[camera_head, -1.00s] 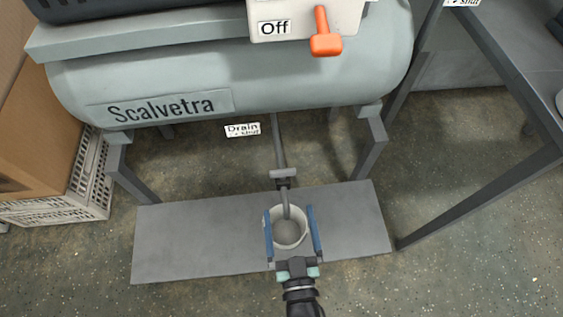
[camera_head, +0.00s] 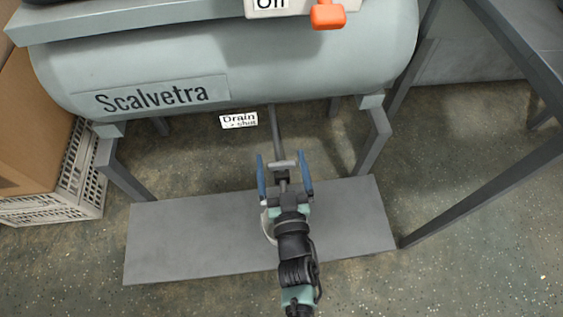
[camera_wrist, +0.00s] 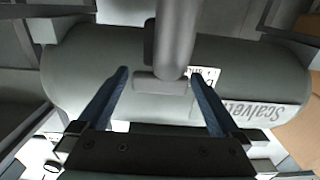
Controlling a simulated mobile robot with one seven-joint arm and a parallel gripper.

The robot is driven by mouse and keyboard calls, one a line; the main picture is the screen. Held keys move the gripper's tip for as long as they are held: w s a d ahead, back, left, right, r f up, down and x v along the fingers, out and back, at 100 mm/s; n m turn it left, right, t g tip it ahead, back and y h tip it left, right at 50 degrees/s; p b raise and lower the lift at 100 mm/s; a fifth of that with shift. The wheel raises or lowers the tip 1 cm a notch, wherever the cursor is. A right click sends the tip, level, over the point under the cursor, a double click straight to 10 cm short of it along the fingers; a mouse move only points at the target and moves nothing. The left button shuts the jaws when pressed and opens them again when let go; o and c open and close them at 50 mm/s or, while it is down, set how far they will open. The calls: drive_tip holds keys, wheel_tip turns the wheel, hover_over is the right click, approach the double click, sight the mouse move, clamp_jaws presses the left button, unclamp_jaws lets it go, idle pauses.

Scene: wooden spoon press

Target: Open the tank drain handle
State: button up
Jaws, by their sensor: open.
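The drain handle (camera_head: 283,164) is a small grey crossbar on the drain pipe (camera_head: 277,130) that hangs below the grey-green tank (camera_head: 300,65). My gripper (camera_head: 285,160) is open, with one blue finger on each side of the handle as seen from the head. In the wrist view the handle (camera_wrist: 160,84) appears between and just beyond the fingertips (camera_wrist: 160,75). I cannot tell whether a finger touches it. A white tag (camera_head: 238,120) reading "Drain" and "shut" is left of the pipe.
A grey plate (camera_head: 175,240) lies on the floor under the tank, with a pale cup (camera_head: 267,228) on it, mostly hidden by my arm. Tank legs (camera_head: 374,142) stand on either side. A cardboard box (camera_head: 35,130) on a crate (camera_head: 82,170) is at left. An orange lever (camera_head: 328,15) is above.

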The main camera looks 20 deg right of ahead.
drive_tip(key=c, duration=1.2)
drive_tip(key=shift+c, duration=0.2)
drive_tip(key=shift+r+n+y+p, duration=0.25)
drive_tip(key=shift+y+p, duration=0.25)
drive_tip(key=shift+p, duration=0.55)
drive_tip(key=shift+n+y+p, duration=0.55)
drive_tip(key=shift+y+p, duration=0.15)
drive_tip(key=shift+p, duration=0.5)
drive_tip(key=n+y+p, duration=0.1)
drive_tip(key=y+p, duration=0.1)
drive_tip(key=y, duration=0.1)
drive_tip(key=shift+f+n+t, duration=0.15)
drive_tip(key=shift+n+t, duration=0.15)
drive_tip(key=shift+n, duration=0.1)
drive_tip(key=n+y, duration=0.1)
drive_tip(key=n+y+b, duration=0.1)
drive_tip(key=y, duration=0.1)
drive_tip(key=n+y, duration=0.1)
drive_tip(key=shift+d+f+y+b, duration=0.15)
drive_tip(key=shift+f+y+b, duration=0.15)
drive_tip(key=shift+b, duration=0.05)
drive_tip(key=shift+n+g+y+b, duration=0.8)
drive_tip(key=shift+y, duration=0.4)
drive_tip(key=shift+n+y+b, duration=0.3)
drive_tip(key=shift+y, duration=0.1)
drive_tip(key=shift+r+g+y, duration=0.15)
drive_tip(key=shift+g+y, duration=0.15)
